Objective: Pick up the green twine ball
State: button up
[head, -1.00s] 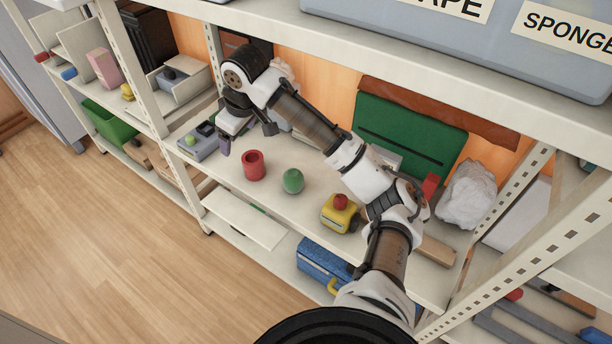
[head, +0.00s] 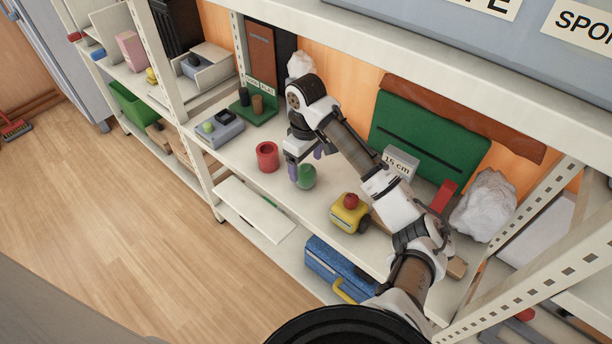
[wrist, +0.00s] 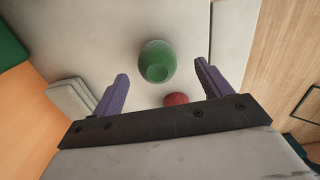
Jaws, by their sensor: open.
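The green twine ball (head: 306,177) sits on the middle shelf, between a red cup and a yellow toy-like object. It also shows in the wrist view (wrist: 157,61), ahead of and between my fingers. My gripper (head: 306,163) is open and empty, with purple fingers pointing down right beside the ball. In the wrist view the two fingertips (wrist: 161,78) are spread wide with the ball between their lines. In the head view one finger overlaps the ball's left edge; I cannot tell whether it touches.
The red cup (head: 267,157) stands just left of the ball. The yellow object (head: 348,213) with a red top is to its right. A white box marked 15 cm (head: 399,163) and a green panel (head: 430,137) stand behind. A shelf (head: 340,10) runs overhead.

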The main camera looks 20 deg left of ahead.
aim_at(306, 168)
jog(key=f, duration=0.4)
jog(key=shift+w+a+f+p, duration=0.1)
jog(key=shift+w+f+p, duration=0.15)
jog(key=shift+f+p, duration=0.15)
jog(key=c, duration=1.3)
jog(key=shift+r, duration=5.05)
